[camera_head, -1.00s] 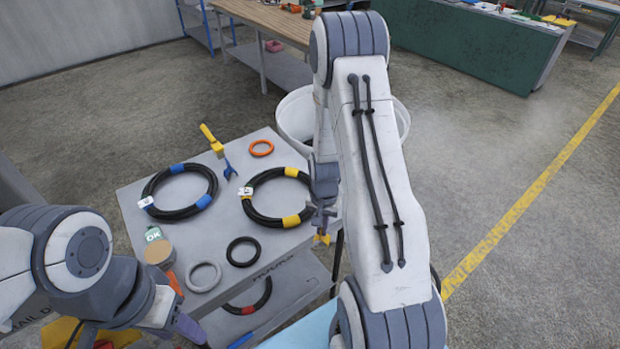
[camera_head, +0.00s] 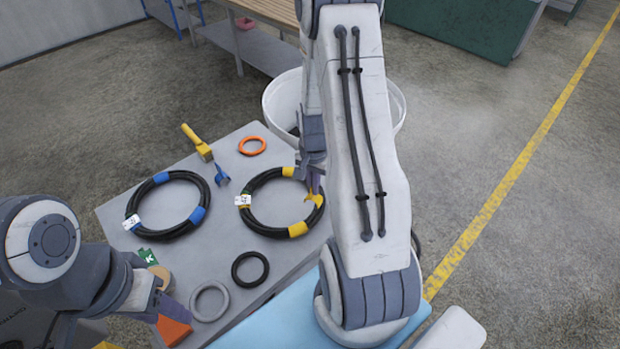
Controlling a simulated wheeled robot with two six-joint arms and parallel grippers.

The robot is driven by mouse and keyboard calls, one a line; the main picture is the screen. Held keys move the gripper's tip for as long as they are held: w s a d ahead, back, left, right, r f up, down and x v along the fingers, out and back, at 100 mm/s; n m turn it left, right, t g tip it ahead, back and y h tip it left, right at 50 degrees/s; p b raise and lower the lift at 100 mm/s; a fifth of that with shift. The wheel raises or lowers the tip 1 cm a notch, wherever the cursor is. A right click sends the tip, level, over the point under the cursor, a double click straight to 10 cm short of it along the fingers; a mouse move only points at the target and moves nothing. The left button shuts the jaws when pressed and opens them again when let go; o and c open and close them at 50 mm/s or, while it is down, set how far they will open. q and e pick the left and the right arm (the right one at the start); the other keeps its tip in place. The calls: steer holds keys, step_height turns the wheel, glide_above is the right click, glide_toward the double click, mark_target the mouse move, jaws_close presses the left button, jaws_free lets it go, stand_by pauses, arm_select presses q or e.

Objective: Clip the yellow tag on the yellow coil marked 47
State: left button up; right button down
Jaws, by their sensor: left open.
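The yellow-banded black coil (camera_head: 256,221) lies on the grey table, with a white label (camera_head: 242,200) on its left side; the number is too small to read surely. My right gripper (camera_head: 313,184) is at the coil's right side, with the yellow tag (camera_head: 316,200) at its fingertips. The tag overlaps the coil's right edge; I cannot tell if it touches or is around the hose. The fingers look shut on it but are partly hidden by my arm. My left gripper (camera_head: 172,308) is open and empty over the table's front left.
A blue-banded coil (camera_head: 133,205) lies left on the table (camera_head: 115,215). Near it are a yellow-handled tool (camera_head: 196,142), an orange ring (camera_head: 252,145), a black ring (camera_head: 250,269), a grey ring (camera_head: 210,302) and a green card (camera_head: 148,256). A white bin (camera_head: 283,100) stands behind.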

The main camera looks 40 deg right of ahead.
steer(key=shift+s+d, duration=0.1)
steer(key=shift+d, duration=0.2)
steer(key=shift+s+r, duration=0.1)
steer(key=shift+a+f+b, duration=0.1)
steer(key=shift+f+b, duration=1.15)
steer(key=shift+f, duration=0.75)
steer(key=shift+f, duration=0.25)
steer(key=shift+f+b, duration=0.8)
steer(key=shift+f, duration=0.15)
steer(key=shift+f+b, duration=0.5)
steer(key=shift+f, duration=0.15)
stand_by(0.3)
